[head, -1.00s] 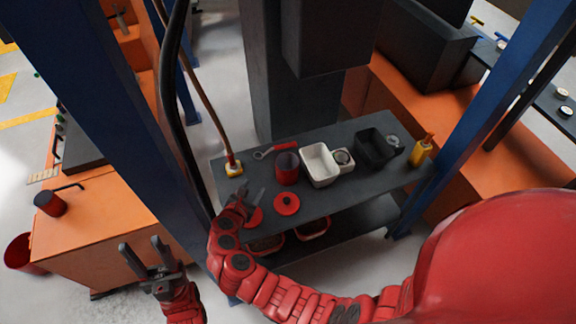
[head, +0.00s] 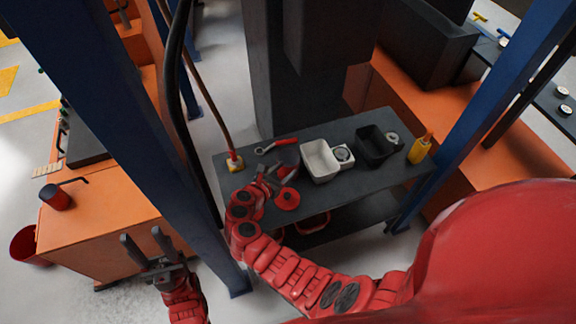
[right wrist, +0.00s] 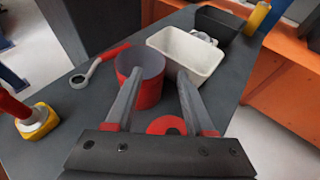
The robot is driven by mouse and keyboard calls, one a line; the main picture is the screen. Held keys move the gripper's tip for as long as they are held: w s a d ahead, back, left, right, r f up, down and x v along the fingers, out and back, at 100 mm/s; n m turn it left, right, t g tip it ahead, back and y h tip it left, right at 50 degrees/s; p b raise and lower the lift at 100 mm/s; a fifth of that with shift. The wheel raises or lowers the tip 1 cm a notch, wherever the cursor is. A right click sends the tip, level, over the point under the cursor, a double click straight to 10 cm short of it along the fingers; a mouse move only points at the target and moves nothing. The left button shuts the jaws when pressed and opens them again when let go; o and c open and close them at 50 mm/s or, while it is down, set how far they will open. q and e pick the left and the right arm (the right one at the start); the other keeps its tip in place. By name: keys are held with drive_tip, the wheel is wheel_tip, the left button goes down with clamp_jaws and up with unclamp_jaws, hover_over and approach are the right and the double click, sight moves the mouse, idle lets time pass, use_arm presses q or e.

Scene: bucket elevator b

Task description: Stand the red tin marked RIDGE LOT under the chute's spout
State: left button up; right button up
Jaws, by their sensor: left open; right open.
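A red open-topped tin (right wrist: 151,92) with a grey inside stands upright on the dark table; no marking is readable. In the head view the tin (head: 288,156) is partly hidden behind my right gripper (head: 271,178). My right gripper is open at the tin; in the right wrist view its left finger overlaps the tin and its right finger lies right of it. I cannot tell whether it touches. My left gripper (head: 141,236) is open and empty, away from the table at the lower left. I cannot make out a chute spout for certain.
A dark column (head: 290,100) rises behind. A blue post (head: 150,150) stands left.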

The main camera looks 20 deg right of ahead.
sight(296, 162)
drive_tip(key=shift+x, duration=3.4)
clamp_jaws()
